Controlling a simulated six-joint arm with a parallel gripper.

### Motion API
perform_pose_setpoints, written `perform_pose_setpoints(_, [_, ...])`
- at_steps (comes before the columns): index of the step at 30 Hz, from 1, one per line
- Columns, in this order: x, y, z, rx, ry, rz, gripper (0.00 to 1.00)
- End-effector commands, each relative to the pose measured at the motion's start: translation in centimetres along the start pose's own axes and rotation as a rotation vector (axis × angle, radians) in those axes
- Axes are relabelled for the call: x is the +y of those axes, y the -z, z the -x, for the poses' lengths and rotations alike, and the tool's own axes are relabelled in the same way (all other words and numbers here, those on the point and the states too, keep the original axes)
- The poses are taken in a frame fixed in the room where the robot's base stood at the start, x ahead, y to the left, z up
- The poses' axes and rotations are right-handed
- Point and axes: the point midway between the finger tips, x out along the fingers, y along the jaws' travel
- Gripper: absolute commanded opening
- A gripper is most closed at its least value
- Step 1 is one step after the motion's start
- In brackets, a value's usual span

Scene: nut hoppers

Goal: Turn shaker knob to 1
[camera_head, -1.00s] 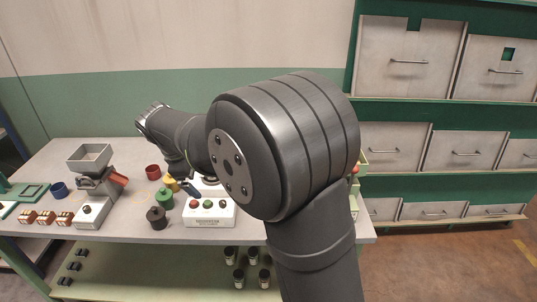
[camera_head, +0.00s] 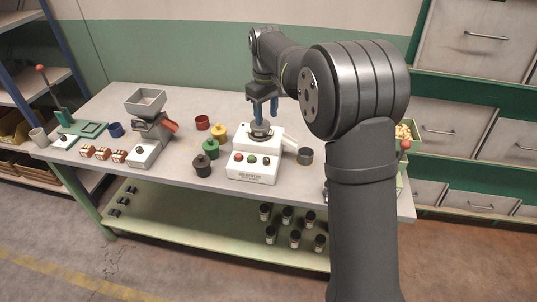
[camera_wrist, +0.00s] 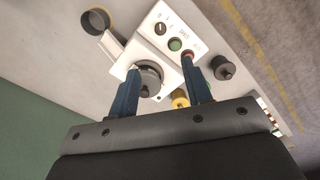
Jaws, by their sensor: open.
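The shaker is a white machine with a front control box (camera_head: 252,173). It has a red button (camera_head: 238,157), a green button (camera_head: 252,160) and a small dark knob (camera_head: 267,161). In the wrist view the knob (camera_wrist: 160,28) sits near printed numbers at the top, beside the green button (camera_wrist: 175,45); its exact setting is too small to tell. My gripper (camera_head: 262,116) points down over the dark round part (camera_head: 261,133) behind the control box. In the wrist view its blue fingers (camera_wrist: 160,66) are apart, on either side of that round part, with nothing held. Contact cannot be told.
A white spout leads right to a grey cup (camera_head: 305,156). Black (camera_head: 202,166), green (camera_head: 210,149), yellow (camera_head: 219,131) and red (camera_head: 203,122) pieces stand left of the shaker. A hopper machine (camera_head: 146,100) is farther left. Jars stand on the shelf below.

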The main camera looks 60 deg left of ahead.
Motion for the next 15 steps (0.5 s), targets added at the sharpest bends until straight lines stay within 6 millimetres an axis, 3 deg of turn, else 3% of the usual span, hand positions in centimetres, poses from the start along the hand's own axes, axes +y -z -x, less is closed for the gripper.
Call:
perform_pose_setpoints(7, [0.5, 0.0, -1.8, 0.005, 0.036, -0.036, 0.45])
perform_pose_setpoints(15, [0.3, 0.0, -7.5, 0.004, 0.034, -0.035, 0.45])
